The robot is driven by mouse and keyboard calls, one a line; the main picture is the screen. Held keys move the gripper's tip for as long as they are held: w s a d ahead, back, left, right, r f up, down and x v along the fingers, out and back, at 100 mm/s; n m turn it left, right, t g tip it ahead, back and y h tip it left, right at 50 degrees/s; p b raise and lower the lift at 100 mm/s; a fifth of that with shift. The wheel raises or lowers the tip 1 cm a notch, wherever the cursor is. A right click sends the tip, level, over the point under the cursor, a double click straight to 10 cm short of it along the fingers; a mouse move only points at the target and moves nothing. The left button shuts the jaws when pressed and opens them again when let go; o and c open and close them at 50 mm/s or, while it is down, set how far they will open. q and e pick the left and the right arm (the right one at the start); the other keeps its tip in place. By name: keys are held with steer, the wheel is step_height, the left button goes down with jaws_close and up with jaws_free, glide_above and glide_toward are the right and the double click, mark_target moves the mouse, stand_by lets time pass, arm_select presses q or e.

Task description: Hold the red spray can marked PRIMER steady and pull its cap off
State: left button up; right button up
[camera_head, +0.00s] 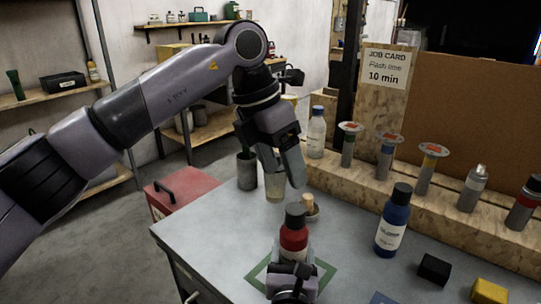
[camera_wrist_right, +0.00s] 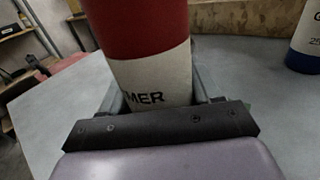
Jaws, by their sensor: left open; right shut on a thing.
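The red spray can (camera_head: 293,240) stands upright at the front of the grey worktop, on a green square outline (camera_head: 328,272). Its dark cap (camera_head: 295,215) is on top. My right gripper (camera_head: 292,270) is shut around the can's lower body from the near side. In the right wrist view the can (camera_wrist_right: 137,28) shows a red upper part and a white label reading "MER"; the rest of the word and the cap are out of that view. My left gripper (camera_head: 284,168) is open and empty, pointing down, above and behind the cap and apart from it.
A blue can with a dark cap (camera_head: 392,222) stands to the right. A black block (camera_head: 434,269) and a yellow block (camera_head: 488,291) lie near it. A wooden ledge holding several items runs along the back.

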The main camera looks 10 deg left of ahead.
mark_target(297, 208)
steer(key=shift+f, duration=0.1)
arm_select(q)
steer(key=d+f+m, duration=0.1)
steer(key=f+m, duration=0.1)
steer(key=f, duration=0.1)
steer(key=d+f+m, duration=0.1)
steer(key=f+m, duration=0.1)
steer(key=f, duration=0.1)
steer(key=d+f+m, duration=0.1)
steer(key=f+m, duration=0.1)
steer(key=f, duration=0.1)
steer(key=shift+w+f+h, duration=0.4)
steer(key=c, duration=1.3)
steer(key=shift+r, duration=0.1)
steer(key=shift+r, duration=0.2)
steer(key=shift+r, duration=0.9)
